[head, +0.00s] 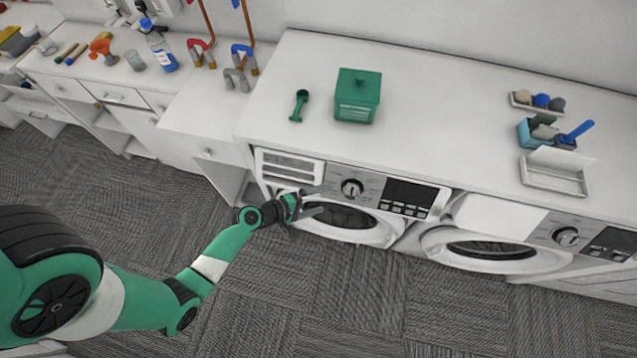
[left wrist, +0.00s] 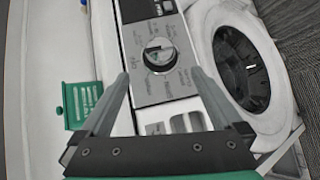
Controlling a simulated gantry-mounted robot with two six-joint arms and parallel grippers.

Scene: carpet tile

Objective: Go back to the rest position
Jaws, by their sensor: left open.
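My left gripper (head: 313,201) is in front of the left washing machine (head: 408,230), near its control panel and the top of its round door. In the left wrist view its two fingers (left wrist: 162,82) are spread apart with nothing between them. The machine's dial (left wrist: 159,55) shows just beyond the fingertips, and the dial also shows in the head view (head: 352,188). I cannot tell whether a finger touches the panel. My right gripper is not in view.
A green box (head: 357,97) and green scoop (head: 298,105) stand on the white counter (head: 440,120) above the machine. A second machine (head: 490,250) is to the right. Pipes, a blue bottle (head: 162,50) and tools are at upper left. The carpet (head: 330,300) in front is clear.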

